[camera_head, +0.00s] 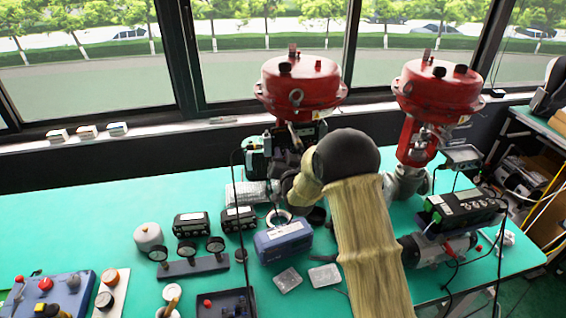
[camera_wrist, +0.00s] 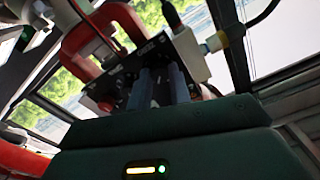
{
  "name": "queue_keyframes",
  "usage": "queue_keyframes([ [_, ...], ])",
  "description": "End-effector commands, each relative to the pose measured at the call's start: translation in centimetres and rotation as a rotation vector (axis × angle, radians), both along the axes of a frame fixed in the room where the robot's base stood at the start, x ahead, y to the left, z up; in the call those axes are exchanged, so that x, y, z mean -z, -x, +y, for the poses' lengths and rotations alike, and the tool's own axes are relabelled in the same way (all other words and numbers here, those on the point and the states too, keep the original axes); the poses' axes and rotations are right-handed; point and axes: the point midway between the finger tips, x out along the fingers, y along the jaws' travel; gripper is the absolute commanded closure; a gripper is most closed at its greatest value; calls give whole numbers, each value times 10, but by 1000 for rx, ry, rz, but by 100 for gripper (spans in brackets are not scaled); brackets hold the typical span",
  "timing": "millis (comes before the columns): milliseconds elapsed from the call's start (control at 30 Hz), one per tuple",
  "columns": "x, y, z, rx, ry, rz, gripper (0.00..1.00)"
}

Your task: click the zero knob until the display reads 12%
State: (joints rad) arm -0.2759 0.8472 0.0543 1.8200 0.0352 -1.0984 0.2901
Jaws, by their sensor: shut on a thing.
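In the wrist view, my gripper (camera_wrist: 162,86) has its two blue-grey fingers close together against the front of a dark box-shaped positioner (camera_wrist: 122,78). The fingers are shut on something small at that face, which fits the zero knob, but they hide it. The display cannot be read in either view. In the head view, a left red valve actuator (camera_head: 300,85) stands at the back of the bench. My arm reaches up to the valve body below it and hides my gripper and most of the positioner there.
A second red actuator (camera_head: 438,90) stands to the right. The green bench (camera_head: 90,225) also holds black meters (camera_head: 190,225), a gauge stand (camera_head: 188,265), a blue box (camera_head: 283,241) and a black instrument (camera_head: 460,210) with cables. The bench's left rear is clear. Windows lie behind.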

Motion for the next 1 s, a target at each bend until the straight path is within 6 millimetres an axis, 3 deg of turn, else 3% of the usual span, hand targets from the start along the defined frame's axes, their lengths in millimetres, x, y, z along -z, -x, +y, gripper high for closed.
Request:
queue_keyframes([
  [367,3,1,1,-1,-195,58,100],
  [867,2,1,1,-1,-221,69,100],
  [900,2,1,1,-1,-221,69,72],
  [1000,1,1,1,-1,-221,68,71],
])
